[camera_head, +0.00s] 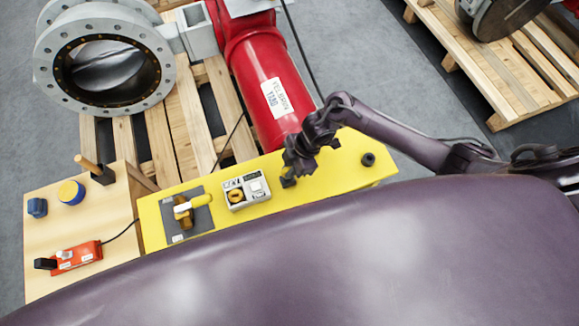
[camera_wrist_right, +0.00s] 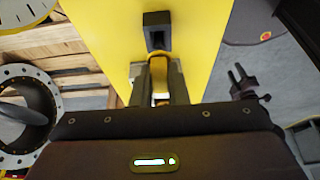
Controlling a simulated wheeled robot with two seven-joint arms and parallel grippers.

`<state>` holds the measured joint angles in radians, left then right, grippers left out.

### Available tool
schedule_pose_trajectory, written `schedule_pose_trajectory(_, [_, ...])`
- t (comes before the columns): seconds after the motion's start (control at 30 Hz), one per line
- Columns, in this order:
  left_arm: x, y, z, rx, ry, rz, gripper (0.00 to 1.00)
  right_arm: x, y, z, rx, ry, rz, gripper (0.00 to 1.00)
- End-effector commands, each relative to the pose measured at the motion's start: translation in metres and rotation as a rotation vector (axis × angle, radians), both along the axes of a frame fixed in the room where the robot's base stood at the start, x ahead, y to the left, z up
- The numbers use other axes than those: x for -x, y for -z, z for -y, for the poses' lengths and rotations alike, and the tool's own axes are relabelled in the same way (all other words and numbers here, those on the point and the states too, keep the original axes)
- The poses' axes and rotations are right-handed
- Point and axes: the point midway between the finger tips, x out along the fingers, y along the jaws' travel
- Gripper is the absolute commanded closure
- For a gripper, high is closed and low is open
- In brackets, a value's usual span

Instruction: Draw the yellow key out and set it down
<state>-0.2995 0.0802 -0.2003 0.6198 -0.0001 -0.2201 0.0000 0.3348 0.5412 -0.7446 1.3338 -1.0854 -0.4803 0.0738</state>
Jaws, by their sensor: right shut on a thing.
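My right gripper (camera_head: 290,168) is over the yellow bench, beside a small dark block (camera_head: 288,182). In the right wrist view, my right gripper (camera_wrist_right: 160,92) is shut on the yellow key (camera_wrist_right: 160,72). The dark block also shows in the right wrist view (camera_wrist_right: 157,20), just above the key, with a dark opening facing it. I cannot tell whether the key's far end is still inside the block. A dark two-pronged shape (camera_wrist_right: 240,84) at the right may be my left gripper. The head view does not show my left gripper.
The yellow bench (camera_head: 335,165) also carries a white box (camera_head: 246,191) with a yellow knob, a brass valve (camera_head: 184,212) on a grey plate and a black round piece (camera_head: 368,159). A wooden board (camera_head: 110,212) adjoins its left end.

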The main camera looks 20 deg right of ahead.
Motion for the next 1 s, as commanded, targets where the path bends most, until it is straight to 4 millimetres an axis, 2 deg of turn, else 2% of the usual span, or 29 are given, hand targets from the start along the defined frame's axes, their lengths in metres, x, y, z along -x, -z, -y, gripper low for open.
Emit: schedule_pose_trajectory(1.0, [0.000,0.020,0.000,0.000,0.000,0.000,0.60,0.000,0.026,0.000,-0.001,-0.001,0.000,1.00])
